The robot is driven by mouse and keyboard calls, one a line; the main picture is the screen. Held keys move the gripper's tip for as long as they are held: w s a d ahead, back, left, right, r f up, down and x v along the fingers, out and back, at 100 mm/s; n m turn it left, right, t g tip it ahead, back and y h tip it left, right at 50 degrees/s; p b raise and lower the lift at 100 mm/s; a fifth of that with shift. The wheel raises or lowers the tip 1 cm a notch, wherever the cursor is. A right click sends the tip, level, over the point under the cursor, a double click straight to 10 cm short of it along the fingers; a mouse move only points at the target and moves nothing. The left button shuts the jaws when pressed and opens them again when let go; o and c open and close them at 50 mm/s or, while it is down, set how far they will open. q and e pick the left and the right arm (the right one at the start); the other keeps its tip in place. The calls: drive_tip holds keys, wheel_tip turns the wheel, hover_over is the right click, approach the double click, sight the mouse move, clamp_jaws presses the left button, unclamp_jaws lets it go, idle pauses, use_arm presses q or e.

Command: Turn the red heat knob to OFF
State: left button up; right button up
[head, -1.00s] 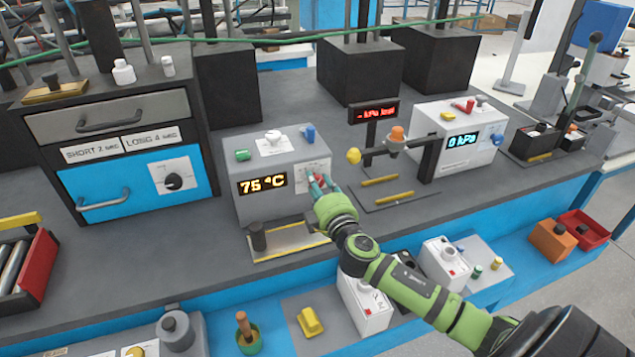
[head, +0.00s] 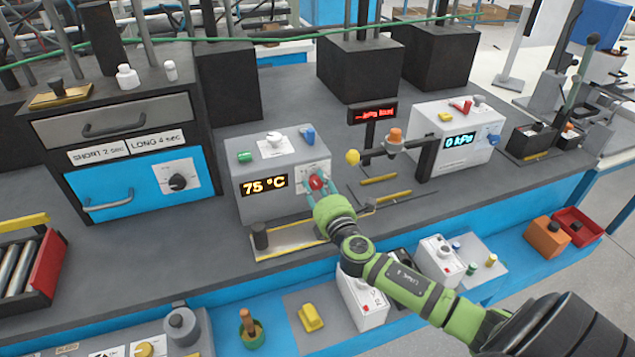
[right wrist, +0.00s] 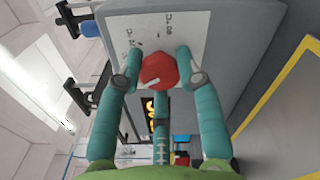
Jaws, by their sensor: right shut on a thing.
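The red heat knob (head: 316,182) is on the front of the grey box (head: 262,212), right of its display (head: 263,185), which reads 75 °C. My right gripper (head: 317,180) reaches it from the front. A white mark on the knob points to the lower left in that view. The panel lettering around the knob is too small to read. My left gripper is not in view.
A green button (head: 244,157), a white knob (head: 274,138) and a blue switch (head: 308,133) are on the box top. A yellow-edged tray (head: 285,242) lies in front.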

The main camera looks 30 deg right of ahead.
drive_tip(key=n+p, duration=0.2)
drive_tip(key=n, duration=0.4)
drive_tip(key=shift+d+r+p, duration=0.1)
drive_tip(key=shift+p, duration=0.2)
drive_tip(key=n+p, duration=0.2)
drive_tip(key=n, duration=0.4)
drive_tip(key=shift+r, duration=0.1)
idle(0.3)
drive_tip(key=o, duration=1.1)
drive_tip(key=shift+o, duration=0.2)
drive_tip(key=shift+s+a, duration=0.2)
drive_tip(key=shift+s, duration=0.1)
drive_tip(key=v, duration=1.1)
drive_tip(key=shift+s, duration=0.2)
